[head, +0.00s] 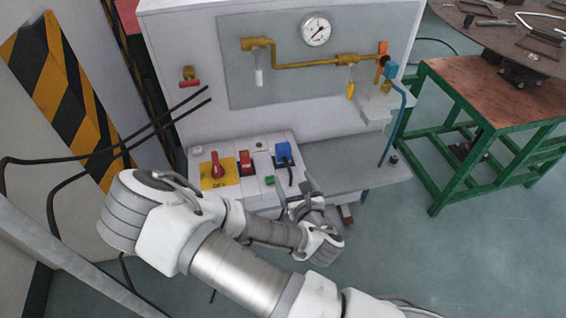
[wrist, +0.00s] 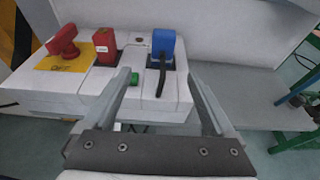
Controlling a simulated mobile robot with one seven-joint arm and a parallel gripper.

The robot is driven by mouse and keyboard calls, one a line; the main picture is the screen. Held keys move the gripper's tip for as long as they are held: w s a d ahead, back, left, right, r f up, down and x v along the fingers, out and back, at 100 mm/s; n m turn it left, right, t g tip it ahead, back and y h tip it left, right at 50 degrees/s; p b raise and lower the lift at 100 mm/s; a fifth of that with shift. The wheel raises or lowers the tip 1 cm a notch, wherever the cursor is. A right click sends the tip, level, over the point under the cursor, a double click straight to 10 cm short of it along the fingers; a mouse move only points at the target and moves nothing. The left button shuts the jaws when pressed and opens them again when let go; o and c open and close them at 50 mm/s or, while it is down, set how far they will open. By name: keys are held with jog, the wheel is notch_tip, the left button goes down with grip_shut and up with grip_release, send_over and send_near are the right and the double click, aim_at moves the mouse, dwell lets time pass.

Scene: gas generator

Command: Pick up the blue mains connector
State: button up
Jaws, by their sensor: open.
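The blue mains connector (head: 283,152) sits at the right end of the white control panel, with a black cable hanging from it. In the wrist view the blue connector (wrist: 164,42) stands upright on the panel, ahead of my gripper and between the lines of its two fingers. My gripper (wrist: 160,80) is open and empty, with its fingers apart and short of the connector. In the head view my gripper (head: 292,192) is in front of the panel, below the connector, and is partly hidden by my wrist.
On the panel (head: 241,197), left of the connector, are a red rotary switch (head: 217,166) on a yellow plate, a red block (head: 245,163) and a green button (head: 269,180). A grey shelf (head: 350,165) lies to the right. A green-framed table (head: 480,90) stands farther right.

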aim_at(285, 158)
jog(key=b+x, duration=0.3)
jog(key=b, duration=0.5)
jog(key=shift+w+a+f, duration=0.1)
jog(key=shift+w+f, duration=0.2)
jog(key=b+x, duration=0.1)
jog(key=x, duration=0.3)
jog(key=shift+w+r, duration=0.15)
jog(key=shift+w, duration=0.15)
jog(key=shift+b+x, duration=1.05)
jog(key=shift+x, duration=1.75)
grip_shut()
